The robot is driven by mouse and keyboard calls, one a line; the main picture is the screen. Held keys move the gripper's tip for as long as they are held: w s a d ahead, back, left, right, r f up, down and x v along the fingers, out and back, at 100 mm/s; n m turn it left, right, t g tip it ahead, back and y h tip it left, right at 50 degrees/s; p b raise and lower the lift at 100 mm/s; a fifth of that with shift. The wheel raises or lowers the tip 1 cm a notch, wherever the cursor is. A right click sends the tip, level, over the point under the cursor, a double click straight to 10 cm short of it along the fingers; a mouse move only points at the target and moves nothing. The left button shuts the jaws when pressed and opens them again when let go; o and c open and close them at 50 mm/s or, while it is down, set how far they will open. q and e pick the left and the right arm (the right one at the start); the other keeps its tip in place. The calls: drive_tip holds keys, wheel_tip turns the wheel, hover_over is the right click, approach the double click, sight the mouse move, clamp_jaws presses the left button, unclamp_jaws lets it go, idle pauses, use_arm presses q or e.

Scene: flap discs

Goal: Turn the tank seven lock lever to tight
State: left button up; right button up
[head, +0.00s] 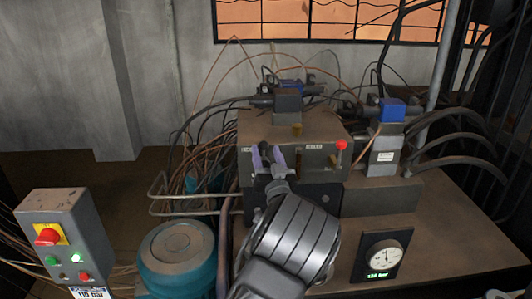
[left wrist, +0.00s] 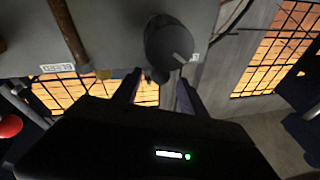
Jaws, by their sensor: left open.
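A brown-grey valve block (head: 270,128) stands on the bench in the head view, with small labels on its front. A dark round knob with a pale pointer mark (left wrist: 170,45) is on a grey face in the left wrist view. My left gripper (head: 268,160) is open and empty at the block's left front. In the left wrist view its fingertips (left wrist: 160,82) are just short of the knob, one toward each side; contact cannot be told. A red-ball lever (head: 342,145) stands at the block's right. I cannot read a tank seven label.
A brass-coloured rod (left wrist: 68,32) is beside the knob. A grey control box (head: 65,235) with a red button and a teal motor (head: 178,262) stand at left. A pressure gauge (head: 384,253) is at right front. Cables and pipes crowd both sides.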

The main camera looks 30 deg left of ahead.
use_arm(q)
drive_tip(key=b+v, duration=0.1)
drive_tip(key=v, duration=0.5)
drive_tip(key=shift+s+d, duration=0.2)
drive_tip(key=shift+s, duration=0.05)
drive_tip(key=shift+f, duration=0.15)
